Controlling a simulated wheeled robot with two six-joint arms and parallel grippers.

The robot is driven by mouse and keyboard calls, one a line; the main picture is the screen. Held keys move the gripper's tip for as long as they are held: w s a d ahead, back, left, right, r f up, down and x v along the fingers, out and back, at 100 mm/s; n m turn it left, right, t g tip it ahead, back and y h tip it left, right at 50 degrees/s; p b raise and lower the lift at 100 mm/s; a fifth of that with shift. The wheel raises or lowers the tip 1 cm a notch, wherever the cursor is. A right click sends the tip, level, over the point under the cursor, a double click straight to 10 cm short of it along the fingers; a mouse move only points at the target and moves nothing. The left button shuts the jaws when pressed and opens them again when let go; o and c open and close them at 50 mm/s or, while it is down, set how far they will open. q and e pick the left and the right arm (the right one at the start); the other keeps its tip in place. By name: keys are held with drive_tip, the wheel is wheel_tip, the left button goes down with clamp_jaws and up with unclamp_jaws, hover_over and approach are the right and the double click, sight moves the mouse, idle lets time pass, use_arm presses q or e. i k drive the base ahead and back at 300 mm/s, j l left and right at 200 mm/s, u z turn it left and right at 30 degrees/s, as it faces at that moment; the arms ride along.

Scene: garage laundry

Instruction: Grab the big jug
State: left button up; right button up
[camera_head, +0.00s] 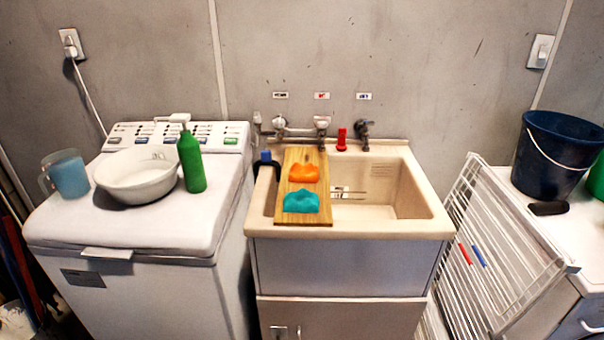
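A translucent blue jug (68,174) with a handle on its left side stands upright on the left end of the white washing machine top. It is beside a white bowl (136,180), which stands to its right. A dark item with a blue top (266,157) is at the sink's left edge, partly hidden by the wooden board; I cannot tell what it is. Neither of my grippers shows in the head view.
A green pump bottle (191,161) stands right of the bowl on the washing machine (150,227). A wooden board (302,160) with orange and teal cloths lies across the sink (425,210). A white rack (500,245) leans at right, near a dark blue bucket (556,158).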

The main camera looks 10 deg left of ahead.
sight(66, 169)
drive_tip(key=u, duration=1.7)
